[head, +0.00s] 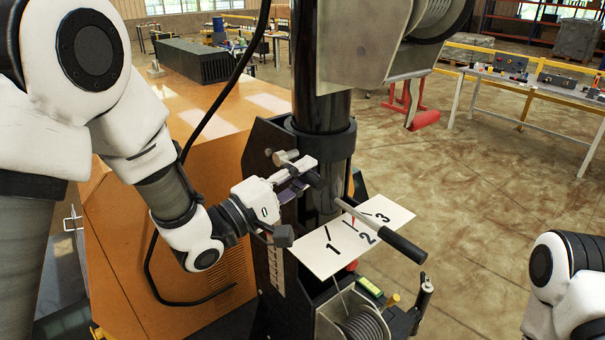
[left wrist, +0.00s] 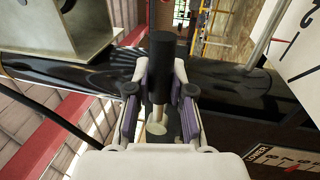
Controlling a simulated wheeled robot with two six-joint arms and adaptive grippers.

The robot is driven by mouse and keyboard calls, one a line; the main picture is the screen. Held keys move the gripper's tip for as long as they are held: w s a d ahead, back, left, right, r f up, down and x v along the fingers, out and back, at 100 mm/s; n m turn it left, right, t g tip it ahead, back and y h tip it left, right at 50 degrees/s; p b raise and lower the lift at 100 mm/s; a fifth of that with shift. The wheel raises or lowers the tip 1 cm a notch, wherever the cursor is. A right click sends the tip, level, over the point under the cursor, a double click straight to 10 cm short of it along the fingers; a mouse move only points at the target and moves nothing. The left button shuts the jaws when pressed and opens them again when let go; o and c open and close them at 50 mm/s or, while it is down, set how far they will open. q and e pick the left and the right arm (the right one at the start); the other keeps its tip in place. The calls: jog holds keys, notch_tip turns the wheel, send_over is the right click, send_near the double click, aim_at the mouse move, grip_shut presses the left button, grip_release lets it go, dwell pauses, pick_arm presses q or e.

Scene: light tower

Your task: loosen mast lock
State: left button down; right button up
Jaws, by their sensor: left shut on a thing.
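The black mast (head: 319,100) stands upright in the middle of the head view, with a dark collar (head: 320,140) around it. My left gripper (head: 303,172) is at the mast just below the collar. It is shut on a small lock handle, whose black grip (left wrist: 162,60) and metal rod (left wrist: 158,108) show between the fingers in the left wrist view. The handle's inner end is partly hidden by the fingers. A white plate (head: 318,262) marked 1, 2, 3 lies in front of the mast, with a red pointer near 2. My right gripper is out of view.
A lever with a black grip (head: 397,244) sticks out over the plate, close to my left gripper. A cable winch (head: 362,326) sits below. The orange housing (head: 185,255) stands at the left. A workbench (head: 530,85) is at the far right; the floor between is clear.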

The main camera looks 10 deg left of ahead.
pick_arm(q)
jog(key=c, duration=1.2)
grip_release()
jog(key=shift+w+r, duration=0.1)
jog(key=shift+r, duration=0.25)
jog(key=shift+c, duration=0.2)
jog(key=shift+o, duration=1.1)
jog(key=shift+f, duration=0.2)
jog(key=v, duration=0.7)
